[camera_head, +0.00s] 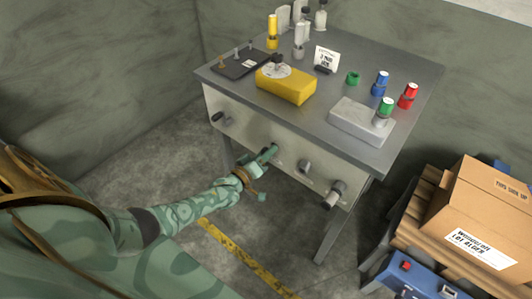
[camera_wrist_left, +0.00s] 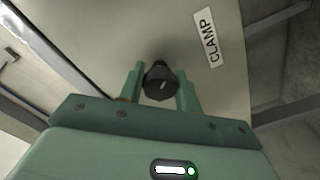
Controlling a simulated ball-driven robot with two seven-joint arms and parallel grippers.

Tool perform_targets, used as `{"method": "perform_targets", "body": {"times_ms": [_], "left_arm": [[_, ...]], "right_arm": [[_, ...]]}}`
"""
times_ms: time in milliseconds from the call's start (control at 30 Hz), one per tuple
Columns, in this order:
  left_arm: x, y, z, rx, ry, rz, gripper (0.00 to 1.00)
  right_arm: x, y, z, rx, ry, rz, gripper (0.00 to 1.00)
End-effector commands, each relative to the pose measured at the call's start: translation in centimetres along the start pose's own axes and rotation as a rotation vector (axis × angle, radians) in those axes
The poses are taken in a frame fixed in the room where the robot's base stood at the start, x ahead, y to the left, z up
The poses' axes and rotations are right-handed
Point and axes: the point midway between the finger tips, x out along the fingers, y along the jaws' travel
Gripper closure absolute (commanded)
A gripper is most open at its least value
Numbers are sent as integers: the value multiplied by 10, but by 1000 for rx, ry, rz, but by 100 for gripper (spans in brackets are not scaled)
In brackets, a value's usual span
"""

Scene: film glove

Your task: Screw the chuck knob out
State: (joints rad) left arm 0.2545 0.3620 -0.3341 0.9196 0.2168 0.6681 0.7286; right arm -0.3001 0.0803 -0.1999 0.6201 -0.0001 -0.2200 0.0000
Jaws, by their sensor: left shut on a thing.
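My left gripper (camera_head: 269,153) reaches the front panel of the workbench (camera_head: 252,128) from the left. In the left wrist view its two green fingers (camera_wrist_left: 160,72) stand on either side of a dark round knob (camera_wrist_left: 160,84) with a pale mark on its face, and they are shut on it. A label reading CLAMP (camera_wrist_left: 205,38) is on the panel beside this knob; I cannot read a chuck label. In the head view the held knob is mostly hidden by the gripper. Other knobs on the panel are a dark one (camera_head: 217,117) at left, a grey one (camera_head: 304,166) and a larger one (camera_head: 333,194) at right.
The bench top holds a yellow block (camera_head: 289,86), a grey block (camera_head: 361,122), a dark plate (camera_head: 240,63) and several coloured bottles. A cardboard box (camera_head: 480,210) on a pallet and a blue case (camera_head: 420,276) stand at right. The floor before the bench is clear.

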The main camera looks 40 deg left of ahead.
Motion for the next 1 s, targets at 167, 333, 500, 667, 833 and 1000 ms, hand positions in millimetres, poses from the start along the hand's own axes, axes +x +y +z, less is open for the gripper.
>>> {"method": "perform_targets", "body": {"times_ms": [167, 333, 500, 667, 833, 1000], "left_arm": [[0, 0, 0, -164, -1, 1, 89], [1, 1, 0, -326, -1, 2, 89], [0, 1, 0, -486, -1, 1, 89], [1, 1, 0, -639, -1, 2, 89], [1, 1, 0, -800, -1, 2, 89], [1, 1, 0, -962, -1, 2, 89]], "right_arm": [[1, 0, 0, 0, 0, -1, 100], [2, -1, 0, 0, -1, -1, 100], [4, -1, 1, 0, -3, -2, 100], [6, -1, 2, 0, -4, -2, 100], [9, -2, 3, 0, -7, -3, 100], [13, -2, 4, 0, -10, -4, 100]]}}
